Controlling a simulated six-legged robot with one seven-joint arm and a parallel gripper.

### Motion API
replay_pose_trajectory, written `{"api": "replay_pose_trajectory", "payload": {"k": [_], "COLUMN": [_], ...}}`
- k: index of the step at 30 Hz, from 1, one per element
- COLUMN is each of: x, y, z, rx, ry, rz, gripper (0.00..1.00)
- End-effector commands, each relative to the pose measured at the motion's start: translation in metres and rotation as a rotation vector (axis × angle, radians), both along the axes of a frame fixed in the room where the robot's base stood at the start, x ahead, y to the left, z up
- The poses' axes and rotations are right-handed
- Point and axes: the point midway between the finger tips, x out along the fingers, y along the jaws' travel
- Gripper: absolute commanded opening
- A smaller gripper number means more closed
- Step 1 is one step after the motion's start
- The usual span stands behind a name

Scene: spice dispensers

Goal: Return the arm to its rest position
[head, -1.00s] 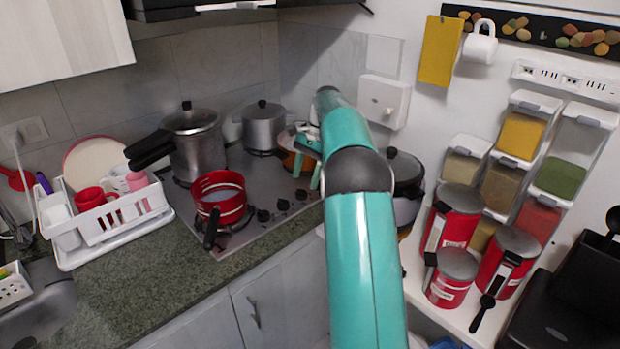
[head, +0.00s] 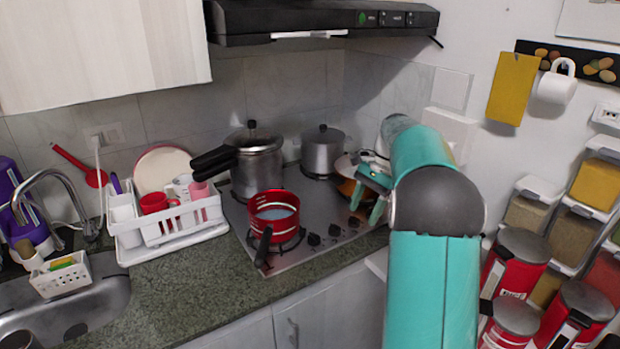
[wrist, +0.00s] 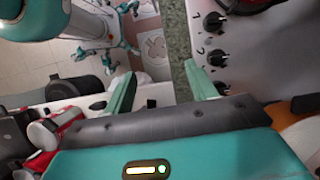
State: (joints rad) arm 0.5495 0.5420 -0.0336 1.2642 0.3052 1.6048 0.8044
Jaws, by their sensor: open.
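My arm, teal with a dark grey joint, reaches up through the right half of the head view. My gripper (head: 375,193) is beside the right end of the stove, with its teal fingers pointing down and to the left. In the wrist view my gripper (wrist: 158,92) shows two teal fingers well apart, with nothing between them. Below the fingers in that view are the counter edge, the stove knobs and the floor. The arm hides part of the wall and whatever is behind it.
The stove (head: 318,218) holds a red pot (head: 273,214), a pressure cooker (head: 257,172) and a steel pot (head: 322,155). A dish rack (head: 170,222) stands left. Red canisters (head: 515,262) and spice dispensers (head: 575,235) crowd the right. The range hood (head: 320,20) is above.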

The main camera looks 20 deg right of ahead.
Motion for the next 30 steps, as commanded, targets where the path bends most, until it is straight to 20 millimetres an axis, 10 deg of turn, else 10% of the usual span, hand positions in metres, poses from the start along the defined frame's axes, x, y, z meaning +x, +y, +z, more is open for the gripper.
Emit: {"api": "replay_pose_trajectory", "payload": {"k": [7,13,30], "x": [-0.003,-0.023,-0.15], "y": [0.011,0.063,0.208], "z": [0.009,0.041,0.076], "rx": [-0.016,-0.097,-0.392], "ry": [-0.021,-0.123,-0.481], "rz": [0.03,0.196,0.838], "gripper": [0.57,0.57,0.57]}}
